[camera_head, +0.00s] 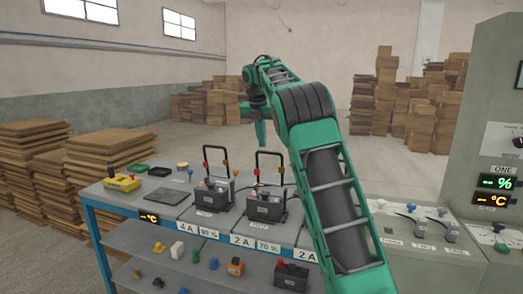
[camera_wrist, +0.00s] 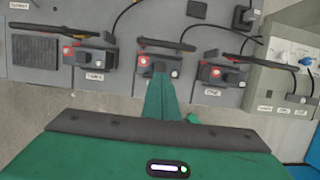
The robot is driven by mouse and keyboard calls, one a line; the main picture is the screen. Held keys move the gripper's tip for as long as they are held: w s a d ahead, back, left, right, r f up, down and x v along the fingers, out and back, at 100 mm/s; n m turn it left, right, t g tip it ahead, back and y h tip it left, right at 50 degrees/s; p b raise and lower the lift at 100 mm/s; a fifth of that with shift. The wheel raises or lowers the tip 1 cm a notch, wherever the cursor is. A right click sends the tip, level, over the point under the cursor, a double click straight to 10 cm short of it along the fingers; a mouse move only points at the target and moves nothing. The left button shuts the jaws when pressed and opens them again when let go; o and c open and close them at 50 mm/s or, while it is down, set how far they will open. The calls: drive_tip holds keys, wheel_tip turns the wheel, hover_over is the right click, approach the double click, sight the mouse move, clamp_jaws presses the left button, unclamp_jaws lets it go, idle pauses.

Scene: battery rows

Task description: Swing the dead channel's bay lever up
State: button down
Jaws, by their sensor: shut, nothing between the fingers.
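Battery bays line the grey bench (camera_head: 170,210). In the head view, a left battery (camera_head: 211,193) and a middle battery (camera_head: 265,205) each have a black hoop lever standing up, the left lever (camera_head: 205,160) and the middle lever (camera_head: 257,165). A bay further right is hidden behind my arm. The wrist view shows three batteries: left (camera_wrist: 92,57), middle (camera_wrist: 172,62) and right, labelled ONE (camera_wrist: 222,75). My gripper (camera_head: 262,138) is shut and empty; its tip (camera_wrist: 160,82) overlaps the middle battery in the wrist view. Contact cannot be told.
Switches stand on a low grey console (camera_head: 420,235). A yellow tool (camera_head: 121,182) and black pad (camera_head: 159,197) lie at the bench's left. Small items fill the shelf (camera_head: 150,240) below.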

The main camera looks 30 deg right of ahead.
drive_tip(key=shift+d+v, duration=0.2)
drive_tip(key=shift+v, duration=2.55)
drive_tip(key=shift+w, duration=0.1)
